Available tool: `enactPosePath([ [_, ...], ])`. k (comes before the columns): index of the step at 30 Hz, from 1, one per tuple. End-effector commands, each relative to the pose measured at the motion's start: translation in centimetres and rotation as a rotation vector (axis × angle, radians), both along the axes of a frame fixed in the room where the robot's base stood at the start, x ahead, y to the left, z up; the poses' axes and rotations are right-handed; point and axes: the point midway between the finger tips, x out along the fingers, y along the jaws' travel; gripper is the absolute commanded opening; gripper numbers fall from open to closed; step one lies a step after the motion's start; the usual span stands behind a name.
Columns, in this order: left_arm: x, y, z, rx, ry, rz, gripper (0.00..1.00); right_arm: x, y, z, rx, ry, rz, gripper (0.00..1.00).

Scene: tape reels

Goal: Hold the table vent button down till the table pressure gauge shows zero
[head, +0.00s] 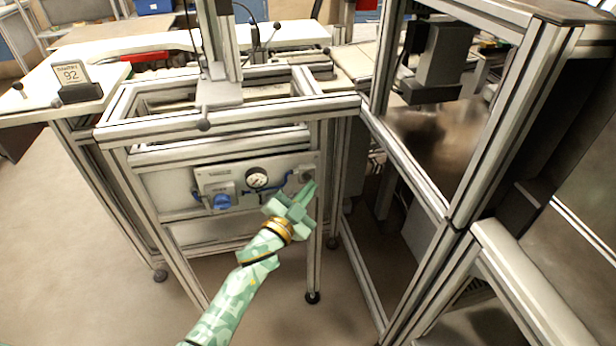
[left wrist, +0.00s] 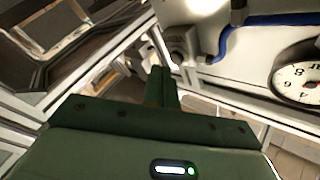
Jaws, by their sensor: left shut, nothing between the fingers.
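The pressure gauge (head: 257,179) is a round white dial on the table's front panel. In the left wrist view the gauge (left wrist: 297,76) is cut by the right edge, and I cannot read its needle. A small grey fitting that looks like the vent button (head: 306,174) sits at the panel's right end; it also shows in the left wrist view (left wrist: 180,40). My left gripper (head: 310,187) is shut and empty, its tips close in front of the fitting. In the left wrist view its fingers (left wrist: 160,76) point towards it; I cannot tell whether they touch. My right gripper is not in view.
A blue knob (head: 222,201) is left of the gauge, and a blue hose (head: 277,188) runs from the gauge towards the fitting. An aluminium frame post (head: 315,230) stands just right of the panel. A larger machine frame (head: 480,150) fills the right side. Floor is open at left.

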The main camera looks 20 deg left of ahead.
Motion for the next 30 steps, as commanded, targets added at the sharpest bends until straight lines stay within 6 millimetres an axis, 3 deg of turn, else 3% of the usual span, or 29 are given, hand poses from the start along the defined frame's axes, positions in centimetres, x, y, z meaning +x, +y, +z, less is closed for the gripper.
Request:
enactPosePath([
  [8, -0.4, -0.3, 0.0, -0.001, 0.001, -0.001, 0.0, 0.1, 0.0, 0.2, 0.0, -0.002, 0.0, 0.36],
  [21, -3.8, -2.6, 0.1, -0.001, 0.0, 0.0, 0.0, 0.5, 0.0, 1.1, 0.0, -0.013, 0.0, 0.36],
  [30, -4.1, -2.8, 0.0, 0.0, 0.0, 0.0, 0.0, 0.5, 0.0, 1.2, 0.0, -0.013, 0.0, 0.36],
])
